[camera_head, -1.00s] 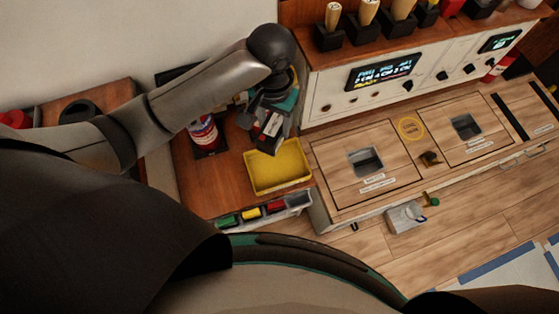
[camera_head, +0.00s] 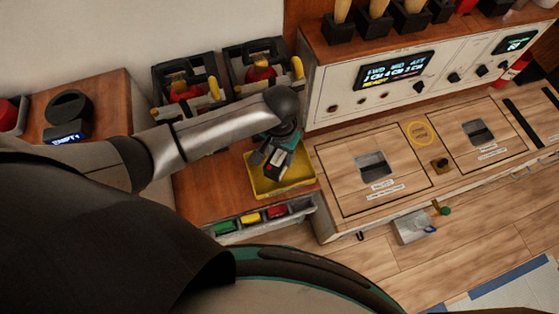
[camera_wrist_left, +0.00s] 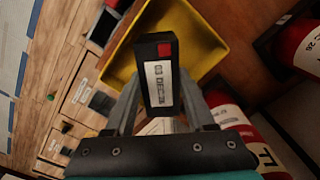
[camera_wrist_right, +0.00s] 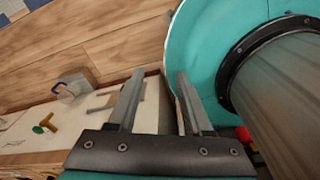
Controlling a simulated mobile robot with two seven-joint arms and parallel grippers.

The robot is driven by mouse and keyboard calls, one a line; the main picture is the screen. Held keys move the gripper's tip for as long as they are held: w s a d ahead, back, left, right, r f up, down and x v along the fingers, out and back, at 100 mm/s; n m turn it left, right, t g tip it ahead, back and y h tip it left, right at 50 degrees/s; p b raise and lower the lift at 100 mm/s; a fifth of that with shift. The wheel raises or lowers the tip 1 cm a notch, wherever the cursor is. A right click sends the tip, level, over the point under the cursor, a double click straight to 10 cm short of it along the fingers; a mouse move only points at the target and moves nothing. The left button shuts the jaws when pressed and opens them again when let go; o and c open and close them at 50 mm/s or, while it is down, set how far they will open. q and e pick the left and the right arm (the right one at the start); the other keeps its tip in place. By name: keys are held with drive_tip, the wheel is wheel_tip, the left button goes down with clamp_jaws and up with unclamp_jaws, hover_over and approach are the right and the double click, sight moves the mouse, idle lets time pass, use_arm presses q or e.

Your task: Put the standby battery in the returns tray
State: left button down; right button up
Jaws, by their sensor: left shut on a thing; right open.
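The standby battery (camera_wrist_left: 158,75) is a black block with a red square and a white printed label. My left gripper (camera_head: 279,155) is shut on it, and the battery also shows in the head view (camera_head: 275,166). The yellow returns tray (camera_head: 301,184) sits on the wooden counter. The battery is over the tray's interior; I cannot tell whether it touches the floor of the tray. In the left wrist view the tray (camera_wrist_left: 208,38) lies behind the battery. My right gripper (camera_wrist_right: 159,78) is open and empty.
Black holders with red cylinders (camera_head: 186,88) stand behind my left arm. A white panel with a display (camera_head: 395,70) rises at the back right. Coloured bins (camera_head: 250,218) line the counter front. Lidded wooden hatches (camera_head: 375,175) lie to the right.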

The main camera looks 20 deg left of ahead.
sight(280, 162)
use_arm(q)
wheel_tip(280, 162, down, 3)
drive_tip(key=shift+r+b, duration=0.1)
drive_tip(key=shift+b, duration=0.5)
drive_tip(key=shift+f, duration=0.35)
drive_tip(key=shift+r, duration=0.1)
use_arm(e)
drive_tip(key=shift+w+d+f, duration=0.7)
drive_tip(key=shift+w, duration=0.1)
use_arm(q)
drive_tip(key=shift+c, duration=1.2)
unclamp_jaws()
drive_tip(key=shift+f, duration=0.2)
use_arm(e)
drive_tip(key=shift+s+a, duration=0.1)
drive_tip(key=shift+a, duration=0.2)
